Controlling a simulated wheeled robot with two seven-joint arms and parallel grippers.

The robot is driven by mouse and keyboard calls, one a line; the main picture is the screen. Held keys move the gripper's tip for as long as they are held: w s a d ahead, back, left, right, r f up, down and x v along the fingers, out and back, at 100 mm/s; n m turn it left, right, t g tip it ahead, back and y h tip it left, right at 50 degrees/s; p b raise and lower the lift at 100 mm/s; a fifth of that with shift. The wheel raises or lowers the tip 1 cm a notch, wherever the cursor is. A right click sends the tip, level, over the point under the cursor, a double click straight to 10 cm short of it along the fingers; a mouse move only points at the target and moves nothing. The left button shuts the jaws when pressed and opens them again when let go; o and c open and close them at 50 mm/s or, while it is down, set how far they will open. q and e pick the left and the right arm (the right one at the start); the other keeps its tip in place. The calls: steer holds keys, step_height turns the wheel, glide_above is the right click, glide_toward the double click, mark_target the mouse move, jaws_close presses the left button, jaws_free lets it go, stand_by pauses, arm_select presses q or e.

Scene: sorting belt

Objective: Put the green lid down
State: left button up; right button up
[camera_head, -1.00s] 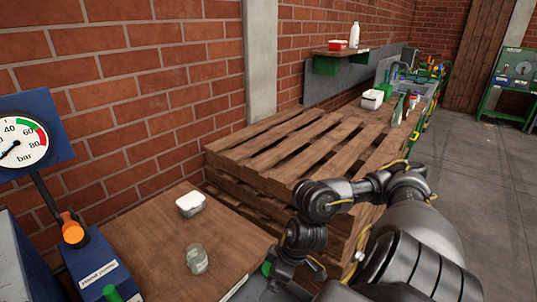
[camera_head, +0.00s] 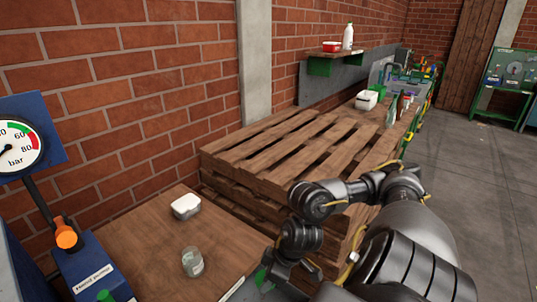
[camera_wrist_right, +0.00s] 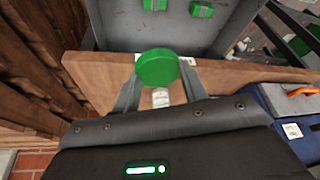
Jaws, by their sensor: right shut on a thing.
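The green lid (camera_wrist_right: 157,67) is a round disc between the two fingers of my right gripper (camera_wrist_right: 158,80) in the wrist view. The gripper is shut on it. In the head view the lid (camera_head: 262,278) shows only as a small green patch beside my right gripper (camera_head: 279,274), over the near right edge of the wooden table. A clear jar (camera_head: 193,262) stands upright without a lid on that table, left of the gripper. My left gripper is not in view.
A white-lidded container (camera_head: 186,206) stands farther back on the wooden table (camera_head: 140,238). A blue hand pump (camera_head: 92,272) with an orange knob is at the left. Stacked pallets (camera_head: 285,150) rise behind the table. The table between jar and container is clear.

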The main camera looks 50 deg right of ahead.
steer(key=shift+c, duration=1)
steer(key=shift+w+a, duration=0.35)
steer(key=shift+a, duration=0.1)
steer(key=w+a+r+n, duration=0.1)
steer(key=w+a, duration=0.1)
steer(key=w+a+r+n, duration=0.1)
steer(key=w+a, duration=0.1)
steer(key=a, duration=0.1)
steer(key=w+a+r+n+y, duration=0.1)
steer(key=w+a, duration=0.1)
steer(key=a, duration=0.1)
steer(key=shift+a, duration=0.2)
steer(key=shift+c, duration=0.2)
steer(key=w+a+r+n+g, duration=0.1)
steer(key=w+a+r+n, duration=0.2)
steer(key=w+a+r, duration=0.2)
steer(key=shift+w+a+r+n+g+y, duration=0.3)
steer(key=shift+w+a+r+n+y, duration=0.15)
steer(key=shift+r, duration=0.8)
steer(key=shift+s, duration=0.1)
